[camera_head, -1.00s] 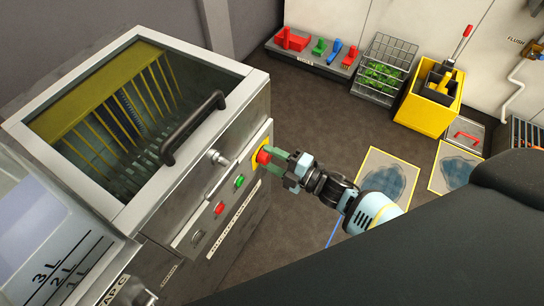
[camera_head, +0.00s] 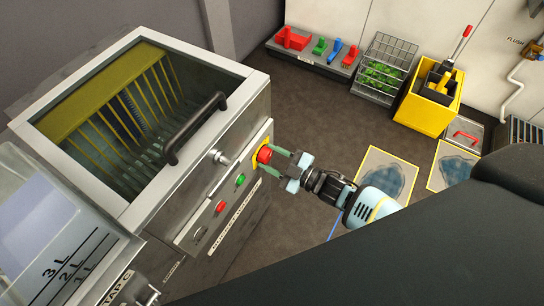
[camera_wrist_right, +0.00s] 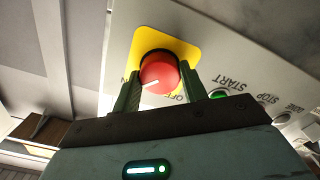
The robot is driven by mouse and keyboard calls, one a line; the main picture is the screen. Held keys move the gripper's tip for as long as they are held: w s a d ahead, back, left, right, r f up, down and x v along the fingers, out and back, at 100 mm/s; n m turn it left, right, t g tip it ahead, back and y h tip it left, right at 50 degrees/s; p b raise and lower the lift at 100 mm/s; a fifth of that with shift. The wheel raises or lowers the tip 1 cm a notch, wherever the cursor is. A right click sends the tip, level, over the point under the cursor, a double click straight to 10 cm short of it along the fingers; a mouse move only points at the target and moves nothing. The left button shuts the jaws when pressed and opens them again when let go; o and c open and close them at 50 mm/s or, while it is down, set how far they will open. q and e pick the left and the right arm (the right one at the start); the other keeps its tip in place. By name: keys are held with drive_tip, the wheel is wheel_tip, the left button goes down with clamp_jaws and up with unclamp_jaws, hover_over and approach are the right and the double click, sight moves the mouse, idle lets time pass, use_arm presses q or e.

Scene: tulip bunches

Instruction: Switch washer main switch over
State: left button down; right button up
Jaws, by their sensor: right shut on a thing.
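The washer (camera_head: 190,190) is a grey metal machine on the left. Its main switch is a round red knob (camera_head: 264,154) on a yellow plate, at the right end of the front panel. In the right wrist view the knob (camera_wrist_right: 158,75) has a white pointer line slanting to the lower left, with OFF lettering at its lower right and a partly hidden label at its left. My right gripper (camera_head: 276,160) is shut on the knob, with one green finger on each side. My left gripper is not clearly visible.
Green (camera_head: 240,179) and red (camera_head: 220,206) buttons sit beside the switch. A black handle (camera_head: 195,128) crosses the washer's top. A clear container with litre marks (camera_head: 70,255) stands at lower left. A yellow bucket (camera_head: 425,110) and wire basket (camera_head: 385,68) stand at the back. The middle floor is clear.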

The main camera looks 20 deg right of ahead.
use_arm(q)
drive_tip(key=shift+w, duration=0.15)
idle(0.3)
drive_tip(key=shift+w, duration=0.15)
use_arm(e)
drive_tip(key=o, duration=1)
use_arm(q)
drive_tip(key=shift+d, duration=0.1)
drive_tip(key=shift+s+r, duration=0.25)
drive_tip(key=shift+s, duration=0.1)
use_arm(e)
drive_tip(key=v, duration=0.7)
drive_tip(key=shift+s+d, duration=0.25)
drive_tip(key=shift+s, duration=0.1)
use_arm(q)
drive_tip(key=shift+w, duration=0.2)
